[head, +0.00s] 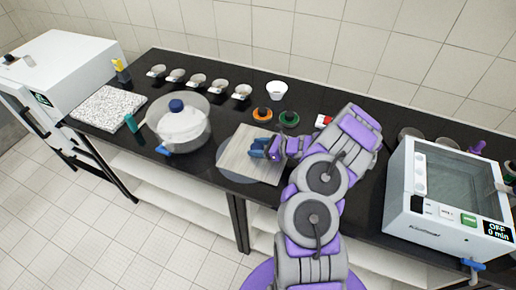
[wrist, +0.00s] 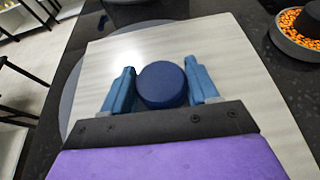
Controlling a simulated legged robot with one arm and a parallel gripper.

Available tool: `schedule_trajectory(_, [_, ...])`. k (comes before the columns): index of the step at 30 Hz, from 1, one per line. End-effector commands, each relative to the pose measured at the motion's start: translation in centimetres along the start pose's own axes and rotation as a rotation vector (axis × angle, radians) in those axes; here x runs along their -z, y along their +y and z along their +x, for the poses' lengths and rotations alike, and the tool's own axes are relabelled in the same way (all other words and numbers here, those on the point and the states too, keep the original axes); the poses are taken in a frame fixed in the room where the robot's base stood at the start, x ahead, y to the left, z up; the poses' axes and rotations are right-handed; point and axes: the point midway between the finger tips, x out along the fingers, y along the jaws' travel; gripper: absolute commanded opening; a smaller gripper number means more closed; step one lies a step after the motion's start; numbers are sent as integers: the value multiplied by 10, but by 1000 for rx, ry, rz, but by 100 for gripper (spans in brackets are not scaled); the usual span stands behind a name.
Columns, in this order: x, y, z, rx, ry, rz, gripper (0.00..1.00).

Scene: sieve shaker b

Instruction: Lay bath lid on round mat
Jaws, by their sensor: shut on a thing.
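The bath lid (head: 240,150) is a flat, pale, square plate with a round blue knob (wrist: 162,85) in its middle. My gripper (head: 265,150) is shut on this knob, with one blue finger on each side in the wrist view (wrist: 162,88). The lid looks level and is over the round mat (head: 238,179), a grey disc on the black bench. The lid hides most of the mat; a grey rim shows at its left in the wrist view (wrist: 72,92). I cannot tell whether the lid touches the mat.
The white bath (head: 435,205) stands open at the right. Orange (head: 262,114) and green-filled (head: 289,118) dishes and a white bowl (head: 277,90) are behind the lid. A clear round vessel (head: 180,130) with a blue knob stands at left. Several small cups line the back.

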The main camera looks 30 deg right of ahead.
Motion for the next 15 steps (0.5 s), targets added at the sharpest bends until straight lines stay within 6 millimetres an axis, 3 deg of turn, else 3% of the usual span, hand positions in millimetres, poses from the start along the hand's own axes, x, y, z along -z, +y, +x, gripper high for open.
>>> schedule_trajectory(6, [2,-1,1,1,-1,-3,11])
schedule_trajectory(7, [2,-1,1,1,-1,-3,61])
schedule_trajectory(15, [1,-1,1,1,-1,-3,85])
